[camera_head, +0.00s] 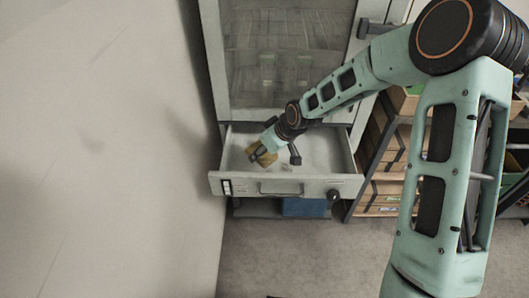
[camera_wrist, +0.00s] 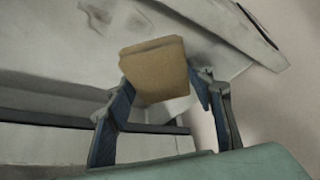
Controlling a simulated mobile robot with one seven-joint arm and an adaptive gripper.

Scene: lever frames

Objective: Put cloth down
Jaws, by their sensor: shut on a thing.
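A tan, folded-looking block that appears to be the cloth (camera_wrist: 160,72) is between the fingers of my gripper (camera_wrist: 158,88) in the wrist view. My gripper is shut on it. In the head view my gripper (camera_head: 257,153) reaches into the open drawer (camera_head: 345,178) of a light grey cabinet, at its left part, with the tan cloth (camera_head: 267,159) at its fingertips. I cannot tell whether the cloth touches the drawer floor.
The drawer front has a handle (camera_head: 281,188) and a dark round knob (camera_head: 333,195). The drawer floor to the right of my gripper looks mostly clear. A pale wall (camera_head: 100,150) stands close on the left. Shelves with cardboard boxes (camera_head: 385,190) stand on the right.

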